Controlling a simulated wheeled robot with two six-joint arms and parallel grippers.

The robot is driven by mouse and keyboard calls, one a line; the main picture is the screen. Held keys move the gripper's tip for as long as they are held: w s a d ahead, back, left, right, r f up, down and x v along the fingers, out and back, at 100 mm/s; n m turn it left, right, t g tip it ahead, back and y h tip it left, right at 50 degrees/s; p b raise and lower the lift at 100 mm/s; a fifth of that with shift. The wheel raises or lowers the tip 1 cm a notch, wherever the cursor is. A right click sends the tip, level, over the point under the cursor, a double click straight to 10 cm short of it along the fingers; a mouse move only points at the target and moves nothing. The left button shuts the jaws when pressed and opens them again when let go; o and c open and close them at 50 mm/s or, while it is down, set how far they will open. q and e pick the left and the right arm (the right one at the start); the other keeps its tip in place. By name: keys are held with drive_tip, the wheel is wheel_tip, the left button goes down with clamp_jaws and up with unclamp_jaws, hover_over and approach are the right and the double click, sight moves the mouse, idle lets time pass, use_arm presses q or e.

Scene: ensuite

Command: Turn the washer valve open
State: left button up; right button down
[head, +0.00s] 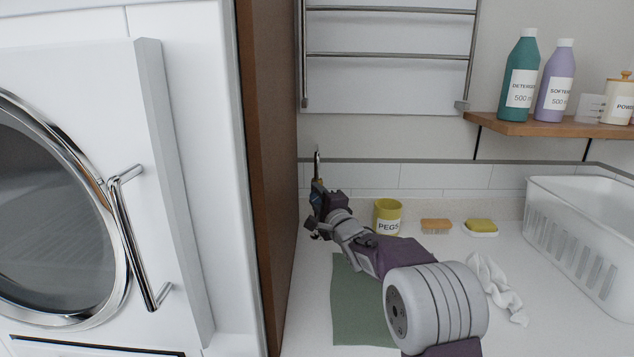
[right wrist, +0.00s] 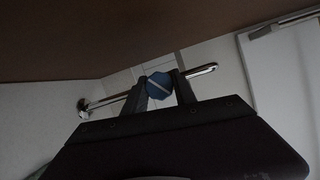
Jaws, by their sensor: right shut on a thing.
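The washer valve shows in the right wrist view as a blue knob (right wrist: 158,87) with a pale stripe lying diagonally across it. It sits on a chrome pipe (right wrist: 202,72) that runs across behind the fingers. My right gripper (right wrist: 162,84) is shut on the blue knob, one finger on each side. In the head view my right gripper (head: 318,205) is at the back of the counter, beside the brown panel. There the top of the chrome pipe (head: 317,163) rises above it, and the gripper mostly hides the knob. My left gripper is not in view.
The white washer (head: 185,45) and a brown side panel (head: 265,150) stand close left of my right gripper. A yellow PEGS pot (head: 387,215) is just right of it. A brush (head: 436,226), sponge (head: 481,225), cloth (head: 492,285) and white basket (head: 570,235) lie further right.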

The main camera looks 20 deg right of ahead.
drive_tip(key=n+p, duration=0.1)
drive_tip(key=p, duration=0.1)
drive_tip(key=n+g+p, duration=0.1)
drive_tip(key=n+p, duration=0.1)
drive_tip(key=shift+r, duration=0.3)
drive_tip(key=n+g+p, duration=0.1)
drive_tip(key=n+p, duration=0.1)
drive_tip(key=shift+f+n+h, duration=0.15)
drive_tip(key=shift+n+h, duration=0.15)
drive_tip(key=shift+f+n+g+h, duration=0.15)
drive_tip(key=shift+n+g+h, duration=0.15)
drive_tip(key=shift+n, duration=0.3)
drive_tip(key=shift+n+g+h, duration=0.3)
drive_tip(key=shift+n, duration=0.5)
drive_tip(key=c, duration=1)
unclamp_jaws()
